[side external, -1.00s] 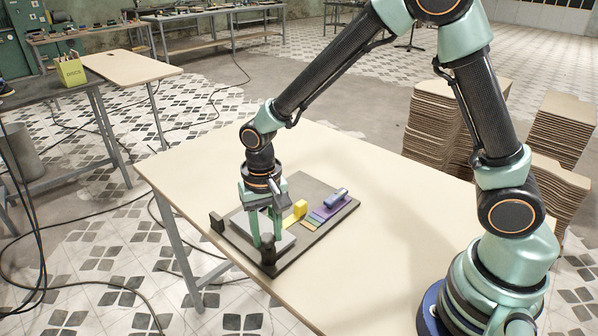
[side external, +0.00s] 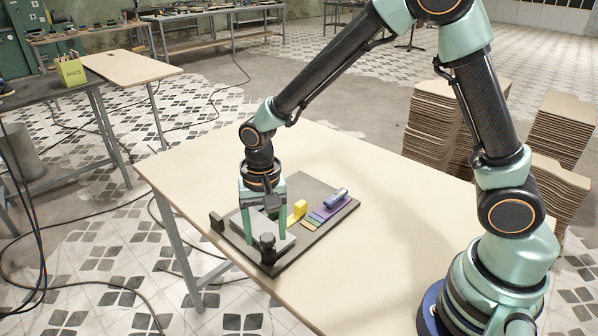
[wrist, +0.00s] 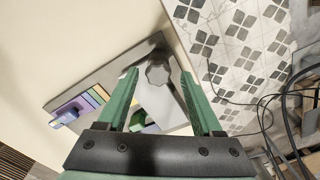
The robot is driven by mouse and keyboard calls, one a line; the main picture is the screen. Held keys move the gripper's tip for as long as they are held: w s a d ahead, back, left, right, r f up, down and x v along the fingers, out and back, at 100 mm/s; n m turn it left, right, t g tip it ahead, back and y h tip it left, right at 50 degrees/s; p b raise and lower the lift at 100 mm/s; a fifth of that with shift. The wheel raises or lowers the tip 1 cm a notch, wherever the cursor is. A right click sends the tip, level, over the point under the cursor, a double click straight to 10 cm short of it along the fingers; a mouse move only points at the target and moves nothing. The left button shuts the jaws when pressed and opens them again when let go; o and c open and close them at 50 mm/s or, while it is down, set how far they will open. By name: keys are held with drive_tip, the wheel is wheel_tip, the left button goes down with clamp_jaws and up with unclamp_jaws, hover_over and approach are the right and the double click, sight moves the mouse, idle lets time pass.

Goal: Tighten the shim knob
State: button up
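A dark faceted knob (side external: 267,243) stands at the near corner of a dark board on the table. In the wrist view the knob (wrist: 158,72) shows between my two green fingertips, a little beyond them. My gripper (side external: 266,236) points down over the light grey plate (side external: 250,222), and its fingers are spread wide. In the wrist view my gripper (wrist: 161,88) is open, with a clear gap on both sides of the knob. I cannot tell how far the fingertips reach down its sides. The base of the knob is hidden in the wrist view.
The dark board (side external: 318,232) also carries a second black post (side external: 217,222), a yellow block (side external: 299,208), coloured strips (side external: 318,216) and a blue handle-like piece (side external: 335,197). The table (side external: 370,200) is clear around it. Stacked boards (side external: 440,125) stand behind the table.

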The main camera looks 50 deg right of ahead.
sight(267, 237)
idle(0.3)
wheel_tip(267, 237, up, 12)
idle(0.5)
drive_tip(key=shift+s, duration=0.1)
drive_tip(key=s+d+r+n+t, duration=0.5)
drive_tip(key=s+d, duration=0.4)
drive_tip(key=d, duration=0.3)
drive_tip(key=shift+d+r+n, duration=0.3)
drive_tip(key=shift+r+n, duration=0.3)
drive_tip(key=shift+n, duration=0.4)
